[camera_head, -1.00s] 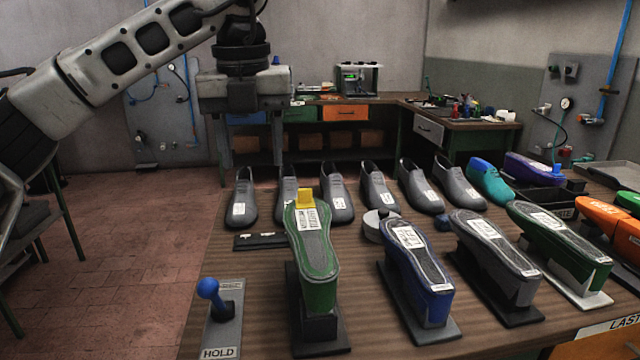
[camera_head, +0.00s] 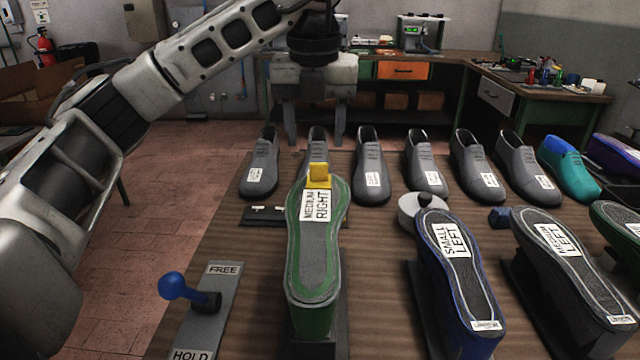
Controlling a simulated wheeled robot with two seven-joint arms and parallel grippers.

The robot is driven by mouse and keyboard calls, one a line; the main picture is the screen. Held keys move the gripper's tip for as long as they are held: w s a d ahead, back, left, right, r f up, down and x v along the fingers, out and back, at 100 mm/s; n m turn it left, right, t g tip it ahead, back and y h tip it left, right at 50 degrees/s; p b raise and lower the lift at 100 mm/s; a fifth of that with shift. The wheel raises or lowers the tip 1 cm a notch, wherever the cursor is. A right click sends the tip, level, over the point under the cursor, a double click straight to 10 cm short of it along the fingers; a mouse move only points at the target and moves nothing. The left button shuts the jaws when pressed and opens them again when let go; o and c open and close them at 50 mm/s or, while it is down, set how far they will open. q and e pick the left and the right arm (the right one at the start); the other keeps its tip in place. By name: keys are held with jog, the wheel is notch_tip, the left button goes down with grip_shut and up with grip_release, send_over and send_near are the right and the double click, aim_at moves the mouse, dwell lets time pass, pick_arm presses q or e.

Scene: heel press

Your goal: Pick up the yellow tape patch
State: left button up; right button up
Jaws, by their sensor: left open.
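The yellow tape patch (camera_head: 319,175) sits at the far end of the green last (camera_head: 318,275), above its "MEDIUM RIGHT" label. Part of it stands up as a tab. My left gripper (camera_head: 314,140) points down, open and empty, with its two fingers apart. In the picture it is above and beyond the patch, with its fingertips over the row of grey shoes. It does not touch the patch. My right gripper is not in view.
A blue-knobbed lever (camera_head: 174,286) stands on a plate marked FREE and HOLD at the left. A blue last (camera_head: 458,290) and a round grey-white piece (camera_head: 408,208) are to the right. Grey shoes (camera_head: 371,175) line the back of the wooden table.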

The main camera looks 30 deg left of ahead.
aim_at(319, 163)
pick_arm(q)
jog(key=shift+w+f, duration=0.15)
jog(key=shift+f, duration=0.95)
jog(key=shift+w+f, duration=0.2)
jog(key=shift+f, duration=0.85)
jog(key=shift+w+f, duration=0.15)
jog(key=shift+f, duration=0.95)
grip_shut()
